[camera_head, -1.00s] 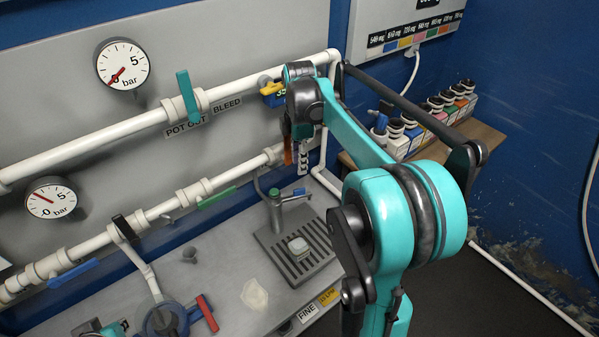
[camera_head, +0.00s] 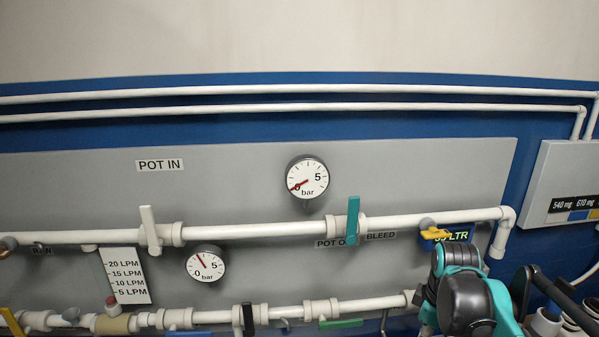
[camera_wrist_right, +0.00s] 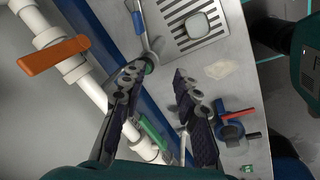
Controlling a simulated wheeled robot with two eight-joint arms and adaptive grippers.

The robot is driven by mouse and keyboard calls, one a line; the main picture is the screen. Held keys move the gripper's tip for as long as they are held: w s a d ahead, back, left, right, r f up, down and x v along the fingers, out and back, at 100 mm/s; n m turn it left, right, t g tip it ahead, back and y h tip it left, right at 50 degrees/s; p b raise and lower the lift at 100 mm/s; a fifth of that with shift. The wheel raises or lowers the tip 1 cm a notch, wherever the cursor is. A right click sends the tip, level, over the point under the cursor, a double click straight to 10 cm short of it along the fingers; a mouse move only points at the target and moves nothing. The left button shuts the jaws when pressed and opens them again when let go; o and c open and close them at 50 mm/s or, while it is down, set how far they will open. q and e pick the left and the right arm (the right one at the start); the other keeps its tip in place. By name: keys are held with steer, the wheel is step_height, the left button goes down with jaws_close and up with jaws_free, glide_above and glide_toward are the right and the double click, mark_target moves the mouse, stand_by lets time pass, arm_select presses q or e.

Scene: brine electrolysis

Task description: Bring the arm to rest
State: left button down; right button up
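My right arm (camera_head: 465,295) is at the lower right of the head view, in front of the pipe panel near the yellow valve handle (camera_head: 437,233). Its gripper is not clearly seen there. In the right wrist view my right gripper (camera_wrist_right: 155,88) shows two dark fingers spread apart. Nothing is visible between them except the bench and pipework behind. My left arm and left gripper are not in view.
A grey panel (camera_head: 80,205) carries white pipes, dial gauges (camera_head: 307,177) and a teal lever (camera_head: 353,220). The right wrist view shows an orange lever (camera_wrist_right: 55,55), a green lever (camera_wrist_right: 153,133), a slotted drain (camera_wrist_right: 175,12) and a red-handled blue valve (camera_wrist_right: 232,125) on the bench.

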steer(key=s+a+f+m+t+b, duration=0.2)
steer(key=s+a+f+m+t, duration=0.3)
steer(key=s+a+f+m, duration=0.5)
steer(key=shift+s+a+m+b, duration=0.3)
steer(key=shift+s+a, duration=0.2)
steer(key=shift+s, duration=0.5)
stand_by(0.8)
